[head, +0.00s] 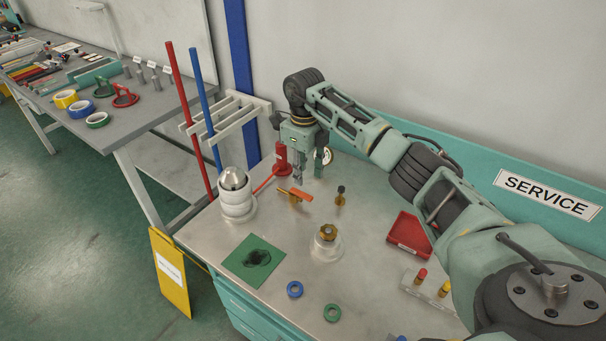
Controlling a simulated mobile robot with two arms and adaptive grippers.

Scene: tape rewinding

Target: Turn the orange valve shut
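The orange valve handle (301,194) sits on a small brass body near the back of the metal worktop. My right gripper (308,177) points down just behind and above the handle in the picture. Its two fingers are apart, with nothing seen between them. I cannot tell whether a finger touches the handle. My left gripper is not in view.
A red cylinder (281,160) and a round gauge (328,155) stand close to my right gripper. A white rounded stand (235,196) is left of the valve. A brass-topped piece (327,243), a red tray (409,234) and blue and green rings lie around the worktop.

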